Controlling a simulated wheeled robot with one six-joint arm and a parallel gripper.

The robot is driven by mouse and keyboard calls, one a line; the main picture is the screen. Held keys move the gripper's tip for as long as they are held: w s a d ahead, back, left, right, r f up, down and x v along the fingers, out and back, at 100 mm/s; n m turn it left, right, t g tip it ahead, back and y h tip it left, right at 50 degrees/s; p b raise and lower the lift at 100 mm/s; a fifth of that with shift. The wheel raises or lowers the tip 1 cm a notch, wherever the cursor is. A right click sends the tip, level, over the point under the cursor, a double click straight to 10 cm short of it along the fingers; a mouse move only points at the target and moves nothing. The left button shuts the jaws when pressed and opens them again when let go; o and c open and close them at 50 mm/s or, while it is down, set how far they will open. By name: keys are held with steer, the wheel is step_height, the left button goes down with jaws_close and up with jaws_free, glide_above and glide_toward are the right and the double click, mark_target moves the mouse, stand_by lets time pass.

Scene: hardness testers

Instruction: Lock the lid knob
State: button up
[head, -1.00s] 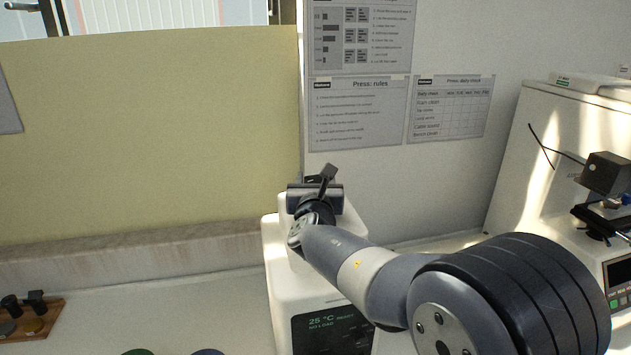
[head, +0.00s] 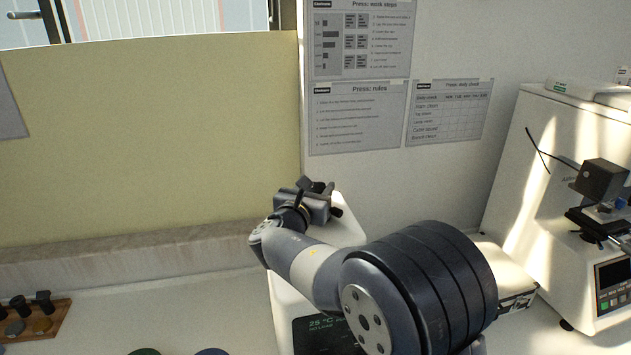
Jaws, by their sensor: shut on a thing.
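The white press (head: 283,292) stands at lower centre in the head view, with a dark display (head: 318,335) on its front. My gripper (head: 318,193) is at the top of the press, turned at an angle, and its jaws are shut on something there. Its dark fingers and my wrist hide most of what it holds. I take this to be the lid knob, but its shape and its locked or unlocked mark cannot be made out. My arm crosses in front of the press and covers part of its top and display.
A second white tester (head: 545,190) stands at right, with a dark head and a front panel. A low pale box (head: 512,285) lies between it and my arm. A wooden block with dark pieces (head: 40,322) is at lower left. The bench left of the press is largely clear.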

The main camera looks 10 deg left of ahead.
steer(key=shift+r+h, duration=0.1)
steer(key=shift+h, duration=0.2)
steer(key=o, duration=1)
steer(key=shift+s+a+f, duration=0.2)
steer(key=shift+s, duration=0.3)
steer(key=s+b, duration=0.1)
steer(key=s, duration=0.2)
steer(key=s+a+b, duration=0.1)
steer(key=s, duration=0.2)
steer(key=s+b, duration=0.1)
steer(key=s, duration=0.2)
steer(key=shift+s+a+r, duration=0.1)
steer(key=shift+s+a, duration=0.25)
steer(key=shift+w, duration=0.1)
